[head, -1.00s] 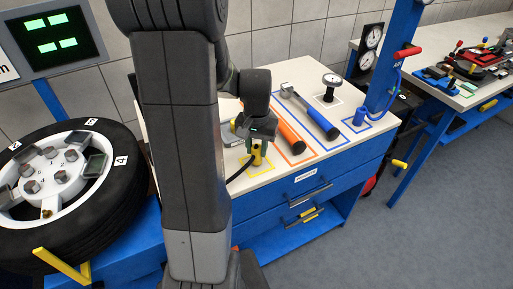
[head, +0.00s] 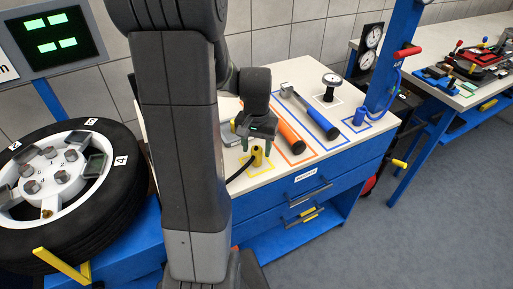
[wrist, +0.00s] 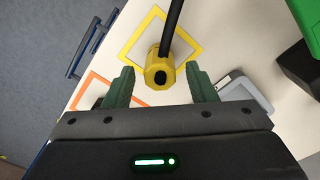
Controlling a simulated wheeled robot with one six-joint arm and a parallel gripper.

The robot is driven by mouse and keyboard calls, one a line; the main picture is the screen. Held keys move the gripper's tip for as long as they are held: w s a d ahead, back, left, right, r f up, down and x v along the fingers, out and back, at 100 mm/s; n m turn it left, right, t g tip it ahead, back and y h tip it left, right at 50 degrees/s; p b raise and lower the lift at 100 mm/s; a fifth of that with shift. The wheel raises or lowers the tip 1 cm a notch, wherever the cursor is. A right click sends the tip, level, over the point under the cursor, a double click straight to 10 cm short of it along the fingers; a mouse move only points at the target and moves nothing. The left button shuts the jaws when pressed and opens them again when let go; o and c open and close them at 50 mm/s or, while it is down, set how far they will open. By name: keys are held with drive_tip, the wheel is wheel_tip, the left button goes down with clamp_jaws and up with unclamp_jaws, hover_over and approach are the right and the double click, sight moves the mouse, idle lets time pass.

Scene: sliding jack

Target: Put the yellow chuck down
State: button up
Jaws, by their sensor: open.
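The yellow chuck (head: 257,156) stands on the white worktop at the yellow square outline (head: 247,168), with a black hose running from it. In the wrist view the chuck (wrist: 159,68) shows from above, over one corner of the yellow outline (wrist: 188,22), with the black hose leading away. My gripper (head: 259,146) is just above the chuck. In the wrist view its green fingers (wrist: 160,88) are spread, one on each side of the chuck, with a visible gap to it on both sides. Whether the chuck's base fully touches the top is hard to see.
A grey device (wrist: 243,93) lies near the right finger. A wheel (head: 75,190) is at the left.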

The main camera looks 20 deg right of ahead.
sight(257, 149)
wheel_tip(257, 149, up, 11)
drive_tip(key=shift+r, duration=0.15)
idle(0.4)
wheel_tip(257, 149, down, 12)
drive_tip(key=shift+r, duration=1.65)
drive_tip(key=shift+f, duration=0.15)
